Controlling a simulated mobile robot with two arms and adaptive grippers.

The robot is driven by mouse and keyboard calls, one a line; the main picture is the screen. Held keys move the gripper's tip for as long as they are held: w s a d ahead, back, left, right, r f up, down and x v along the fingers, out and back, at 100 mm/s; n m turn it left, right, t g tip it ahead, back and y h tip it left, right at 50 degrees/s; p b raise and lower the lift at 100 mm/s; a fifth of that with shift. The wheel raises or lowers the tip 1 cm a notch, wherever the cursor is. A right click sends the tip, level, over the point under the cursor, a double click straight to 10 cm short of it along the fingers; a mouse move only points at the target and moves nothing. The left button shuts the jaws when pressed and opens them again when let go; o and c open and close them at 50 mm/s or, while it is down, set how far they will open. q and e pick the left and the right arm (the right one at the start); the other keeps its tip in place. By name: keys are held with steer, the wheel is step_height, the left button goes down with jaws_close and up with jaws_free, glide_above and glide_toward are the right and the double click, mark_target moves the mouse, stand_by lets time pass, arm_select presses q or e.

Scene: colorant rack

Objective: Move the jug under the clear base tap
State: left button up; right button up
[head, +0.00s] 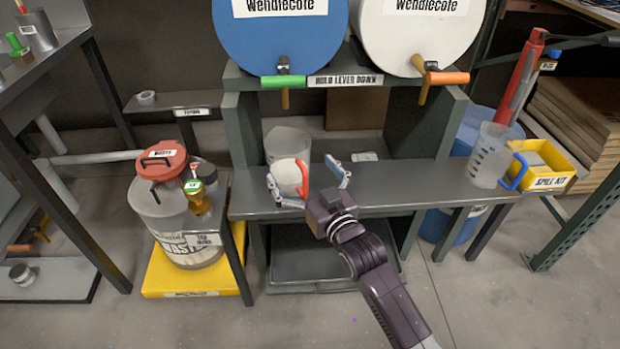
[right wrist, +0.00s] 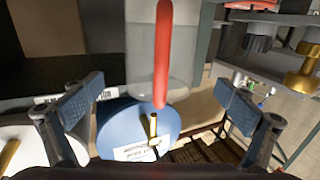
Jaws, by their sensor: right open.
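A see-through jug (head: 287,143) with a red handle stands on the grey shelf below the blue drum's tap, which has a green lever (head: 283,82). A pale rounded patch shows at its lower front. My right gripper (head: 302,171) is open, its fingers spread on both sides of the red handle. In the right wrist view the jug (right wrist: 190,50) and its handle lie between the open fingers, with space on both sides. A second tap, with an orange lever (head: 446,77), is on the white drum. I cannot read which drum holds clear base. My left gripper is out of view.
A second jug (head: 488,158) with a blue handle stands at the shelf's right end, by a yellow spill kit bin (head: 541,165). A waste container (head: 178,220) with a red lid stands at left. The shelf (head: 415,175) right of my gripper is largely clear.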

mark_target(306, 178)
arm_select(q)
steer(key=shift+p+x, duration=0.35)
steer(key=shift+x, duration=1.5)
arm_select(e)
steer(key=shift+v, duration=2.8)
steer(key=s+d+f+m+g+h, duration=0.1)
steer(key=s+d+f+g+h, duration=0.1)
steer(key=s+d+f+g, duration=0.4)
steer(key=s+d+f+m+g+h, duration=0.1)
steer(key=s+d+f+h, duration=0.15)
steer(key=s+f, duration=0.7)
steer(key=s+d+f+g+h, duration=0.1)
steer(key=s+d+f+g, duration=0.2)
steer(key=s, duration=0.5)
steer(key=s+d+f+g+h, duration=0.1)
steer(key=s+d+f+g, duration=0.2)
steer(key=s, duration=0.4)
steer(key=shift+s+d+f, duration=0.35)
steer(key=shift+s+d, duration=0.05)
steer(key=shift+d, duration=0.25)
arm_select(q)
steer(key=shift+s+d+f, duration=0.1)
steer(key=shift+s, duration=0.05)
